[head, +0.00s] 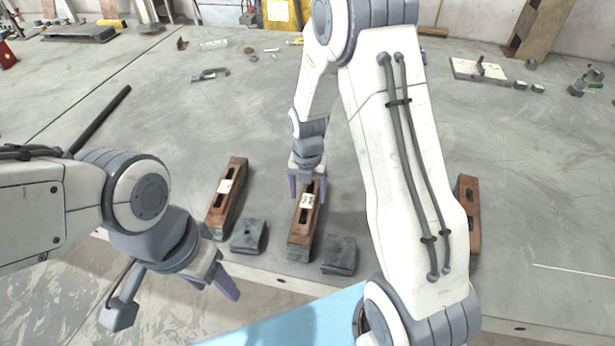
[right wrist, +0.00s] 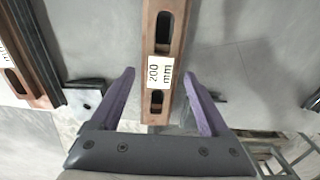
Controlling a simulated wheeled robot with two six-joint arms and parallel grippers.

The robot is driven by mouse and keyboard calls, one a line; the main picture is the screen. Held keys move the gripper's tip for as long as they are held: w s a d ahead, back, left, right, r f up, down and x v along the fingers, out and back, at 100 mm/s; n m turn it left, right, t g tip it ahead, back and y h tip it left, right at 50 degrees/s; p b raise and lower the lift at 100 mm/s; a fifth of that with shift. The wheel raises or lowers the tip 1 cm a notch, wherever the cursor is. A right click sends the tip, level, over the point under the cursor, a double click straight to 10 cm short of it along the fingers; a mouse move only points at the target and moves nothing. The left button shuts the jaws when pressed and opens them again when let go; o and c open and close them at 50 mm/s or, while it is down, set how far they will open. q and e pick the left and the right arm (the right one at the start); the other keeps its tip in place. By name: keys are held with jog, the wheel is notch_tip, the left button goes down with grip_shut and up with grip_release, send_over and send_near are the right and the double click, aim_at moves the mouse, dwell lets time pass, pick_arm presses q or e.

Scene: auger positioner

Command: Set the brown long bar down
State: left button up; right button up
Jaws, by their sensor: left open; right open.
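A brown long bar (head: 301,238) with slots and a white label lies on the grey table, in the middle of three similar bars. My right gripper (head: 306,190) is open around the bar's far part; in the wrist view the gripper (right wrist: 160,78) shows a gap on both sides of the bar. My left gripper (head: 172,300) is open and empty, at the lower left off the table's front edge.
Another brown bar (head: 224,210) lies to the left and a third (head: 474,200) to the right, partly behind my arm. Dark grey blocks (head: 248,237) and (head: 339,256) sit near the table's front edge.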

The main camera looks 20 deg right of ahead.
aim_at(308, 200)
notch_tip(308, 200, up, 10)
jog(key=s+a+r+m, duration=0.5)
jog(key=s+a+m, duration=0.5)
jog(key=s+a+r+m+y, duration=0.1)
jog(key=s+a+m, duration=0.3)
jog(key=s+m, duration=0.8)
jog(key=shift+s+b, duration=0.3)
jog(key=shift+s, duration=0.6)
